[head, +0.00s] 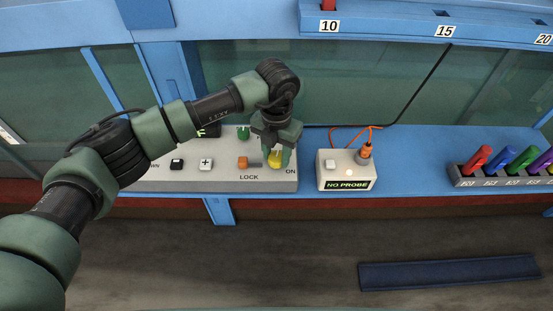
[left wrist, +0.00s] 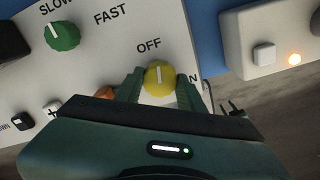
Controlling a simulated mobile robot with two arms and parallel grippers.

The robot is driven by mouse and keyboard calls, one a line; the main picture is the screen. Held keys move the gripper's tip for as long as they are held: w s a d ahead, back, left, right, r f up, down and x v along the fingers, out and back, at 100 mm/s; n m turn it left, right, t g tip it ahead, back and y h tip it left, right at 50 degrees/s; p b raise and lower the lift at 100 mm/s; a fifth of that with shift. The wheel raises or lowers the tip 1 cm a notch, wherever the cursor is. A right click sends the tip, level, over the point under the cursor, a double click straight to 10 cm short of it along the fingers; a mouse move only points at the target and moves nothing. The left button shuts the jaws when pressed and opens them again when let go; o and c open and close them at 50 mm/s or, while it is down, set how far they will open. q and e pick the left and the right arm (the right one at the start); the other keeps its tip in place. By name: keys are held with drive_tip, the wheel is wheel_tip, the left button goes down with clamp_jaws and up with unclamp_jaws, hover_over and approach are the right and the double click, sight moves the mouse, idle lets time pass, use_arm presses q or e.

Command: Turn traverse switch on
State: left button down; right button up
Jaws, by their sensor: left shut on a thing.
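The traverse switch is a yellow knob (head: 275,159) on the grey control panel (head: 225,180), near the ON label. In the left wrist view the yellow knob (left wrist: 159,77) sits below the OFF label, with its white line pointing toward OFF. My left gripper (head: 278,157) has its fingers on both sides of the knob and is shut on it. In the left wrist view the fingers (left wrist: 160,85) also flank the knob. The ON label is partly hidden by a finger there. My right gripper is not in view.
A green SLOW/FAST knob (left wrist: 62,36) and an orange LOCK slider (head: 242,162) are close by on the panel. A white box reading NO PROBE (head: 346,170) stands to the right. A rack of coloured probes (head: 470,182) is farther right.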

sight(277, 157)
use_arm(q)
drive_tip(key=m+b, duration=1.1)
drive_tip(key=b, duration=0.2)
drive_tip(key=shift+f, duration=0.1)
drive_tip(key=shift+r+m+b, duration=0.2)
drive_tip(key=shift+m+b, duration=1.35)
drive_tip(key=shift+m, duration=0.65)
drive_tip(key=c, duration=0.9)
unclamp_jaws()
wheel_tip(277, 157, up, 8)
drive_tip(key=shift+f+b, duration=0.1)
drive_tip(key=shift+b, duration=0.35)
drive_tip(key=shift+f, duration=0.1)
